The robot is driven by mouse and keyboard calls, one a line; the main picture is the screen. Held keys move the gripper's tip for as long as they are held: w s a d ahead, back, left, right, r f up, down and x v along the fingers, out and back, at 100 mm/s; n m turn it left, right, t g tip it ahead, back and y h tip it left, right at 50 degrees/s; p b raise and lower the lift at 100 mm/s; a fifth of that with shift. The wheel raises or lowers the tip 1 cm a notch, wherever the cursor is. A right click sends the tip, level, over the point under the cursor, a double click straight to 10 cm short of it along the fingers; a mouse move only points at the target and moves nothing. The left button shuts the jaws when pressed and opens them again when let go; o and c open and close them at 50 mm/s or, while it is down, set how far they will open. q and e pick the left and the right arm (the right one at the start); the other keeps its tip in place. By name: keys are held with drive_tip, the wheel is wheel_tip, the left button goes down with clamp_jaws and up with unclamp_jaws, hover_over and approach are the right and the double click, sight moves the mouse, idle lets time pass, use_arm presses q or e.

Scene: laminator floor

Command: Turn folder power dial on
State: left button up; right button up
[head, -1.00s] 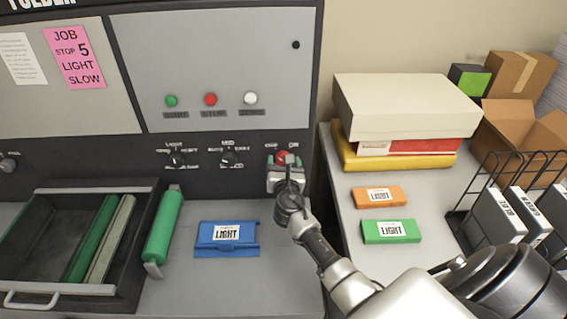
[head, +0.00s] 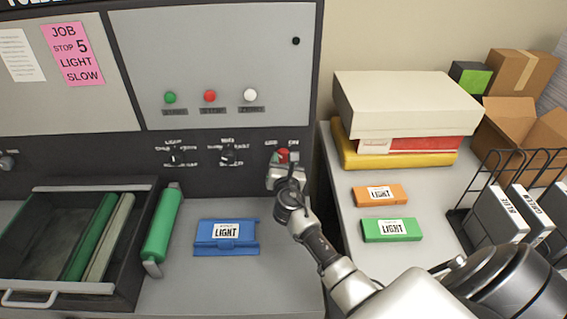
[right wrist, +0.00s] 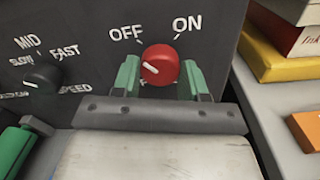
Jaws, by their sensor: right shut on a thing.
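The red power dial (head: 282,155) is on the dark lower panel of the folder, at its right end. In the right wrist view the dial (right wrist: 160,65) sits below the words OFF and ON, and its white pointer mark slants to the upper left, on the OFF side. My right gripper (head: 284,162) is at the panel. In the right wrist view its green fingers (right wrist: 160,79) stand on either side of the dial, shut on it. The gripper body hides the panel below the dial. My left gripper is not in view.
The speed dial (right wrist: 42,76) is left of the power dial. Green, red and white buttons (head: 210,96) are above. A blue LIGHT box (head: 226,246) and green roller (head: 162,224) lie on the ledge. Boxes (head: 405,105) are stacked on the right table.

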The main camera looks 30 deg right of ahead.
drive_tip(key=m+b, duration=0.3)
drive_tip(key=m, duration=0.1)
drive_tip(key=shift+f, duration=0.2)
drive_tip(key=m+b, duration=0.3)
drive_tip(key=m, duration=0.2)
drive_tip(key=m+b, duration=0.2)
drive_tip(key=m, duration=0.2)
drive_tip(key=shift+m+h+b, duration=0.3)
drive_tip(key=shift+b, duration=0.05)
drive_tip(key=shift+r+m+b, duration=0.1)
drive_tip(key=shift+m+b, duration=0.75)
drive_tip(key=shift+m, duration=0.95)
drive_tip(key=o, duration=0.9)
